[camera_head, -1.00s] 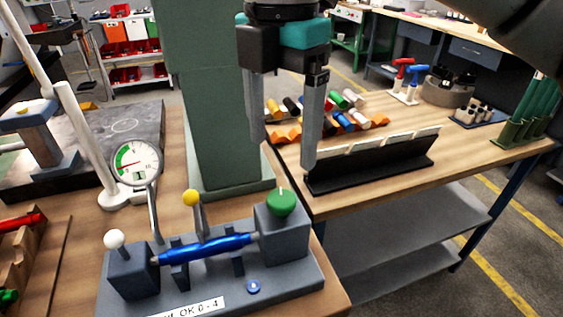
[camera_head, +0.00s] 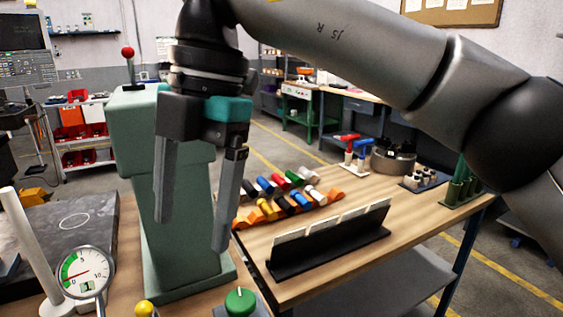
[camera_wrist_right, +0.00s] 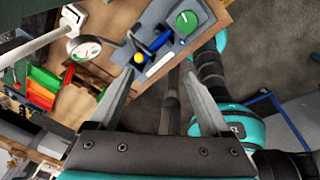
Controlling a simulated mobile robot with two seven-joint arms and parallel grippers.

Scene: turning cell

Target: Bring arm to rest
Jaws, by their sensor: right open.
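My right arm reaches in from the right in the head view. Its gripper (camera_head: 190,222) hangs fingers-down in front of the green column (camera_head: 140,150). The two fingers are apart with nothing between them. In the right wrist view the open fingers (camera_wrist_right: 158,72) also show empty, above the bench and the floor. My left gripper is not in view.
A dial gauge (camera_head: 82,272) stands at the lower left. A green knob (camera_head: 240,302) and yellow ball (camera_head: 144,308) belong to a fixture, with its blue shaft (camera_wrist_right: 152,46) in the wrist view. A wooden table (camera_head: 300,290) holds a black card rack (camera_head: 330,245) and coloured cylinders (camera_head: 285,190).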

